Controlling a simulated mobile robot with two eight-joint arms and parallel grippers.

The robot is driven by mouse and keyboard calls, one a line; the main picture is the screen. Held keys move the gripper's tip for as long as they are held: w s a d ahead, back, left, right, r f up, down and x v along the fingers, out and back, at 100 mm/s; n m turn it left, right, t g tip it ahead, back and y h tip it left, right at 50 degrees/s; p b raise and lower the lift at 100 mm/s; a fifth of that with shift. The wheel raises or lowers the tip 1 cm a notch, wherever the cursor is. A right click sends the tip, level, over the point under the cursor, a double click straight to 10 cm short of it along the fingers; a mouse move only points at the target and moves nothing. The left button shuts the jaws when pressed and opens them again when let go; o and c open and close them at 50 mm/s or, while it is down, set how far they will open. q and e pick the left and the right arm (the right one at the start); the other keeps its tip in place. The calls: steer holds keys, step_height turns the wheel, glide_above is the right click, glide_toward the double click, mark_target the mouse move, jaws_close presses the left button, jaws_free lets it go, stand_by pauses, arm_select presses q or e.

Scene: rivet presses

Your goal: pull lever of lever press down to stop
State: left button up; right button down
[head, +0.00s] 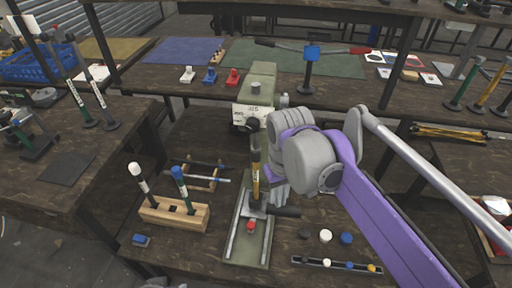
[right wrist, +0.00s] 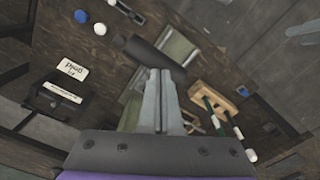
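The lever press stands in the middle of the head view, with a grey-green column (head: 262,80), a head with a white label (head: 252,113), a yellow-black shaft (head: 256,175) and a green base (head: 236,262) bearing a red piece (head: 250,226). Its dark lever handle (head: 287,211) lies about level, low above the base; it also shows in the right wrist view (right wrist: 138,50). My right gripper (head: 279,200) is just above the handle; in the right wrist view its fingers (right wrist: 157,73) are side by side and shut, tips at the handle. Contact is unclear. My left gripper is out of view.
A wooden block (head: 172,213) with two upright handles stands left of the press. Several round caps, one white (head: 325,236), and a dark strip (head: 338,265) lie on the right. A blue-headed stand (head: 310,70) is behind, on the back table.

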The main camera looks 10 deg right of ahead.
steer(key=shift+s+a+r+p, duration=0.2)
steer(key=shift+s+r+p, duration=0.25)
steer(key=shift+r, duration=0.4)
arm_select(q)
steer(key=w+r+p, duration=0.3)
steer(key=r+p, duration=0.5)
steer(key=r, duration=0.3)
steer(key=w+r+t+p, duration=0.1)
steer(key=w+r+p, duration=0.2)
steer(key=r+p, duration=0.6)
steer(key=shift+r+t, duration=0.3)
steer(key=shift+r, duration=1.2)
arm_select(e)
step_height(320, 180, up, 34)
steer(key=w, duration=0.1)
steer(key=shift+w+d+f, duration=0.2)
steer(key=shift+w+d, duration=0.15)
steer(key=shift+w, duration=0.05)
